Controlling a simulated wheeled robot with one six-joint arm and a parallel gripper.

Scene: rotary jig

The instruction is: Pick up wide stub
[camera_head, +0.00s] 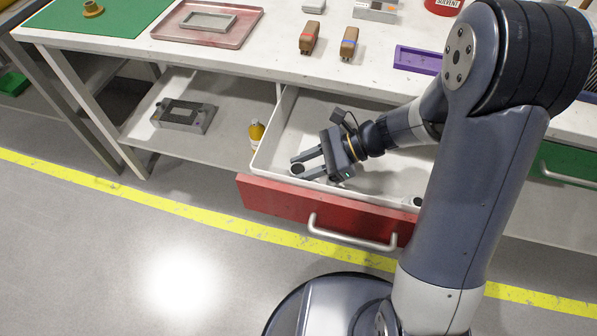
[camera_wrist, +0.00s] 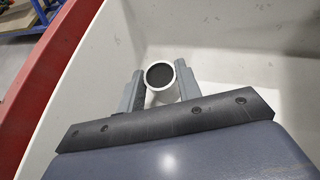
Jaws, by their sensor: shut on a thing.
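The wide stub is a short white cylinder with a dark round top. In the wrist view the stub (camera_wrist: 160,76) sits upright between the two grey fingers of my gripper (camera_wrist: 159,84), inside the open drawer. My gripper (camera_head: 297,169) is shut on it, near the drawer's left front corner. In the head view only the dark top of the stub (camera_head: 297,169) shows clearly between the fingertips. I cannot tell whether it still touches the drawer floor.
The white-lined drawer (camera_head: 268,152) has a red front (camera_head: 280,213) and close walls around my gripper. Another small dark-topped piece (camera_head: 417,202) lies at its right front. A yellow bottle (camera_head: 256,131) stands left of the drawer. The white tabletop (camera_head: 270,62) overhangs the drawer's back.

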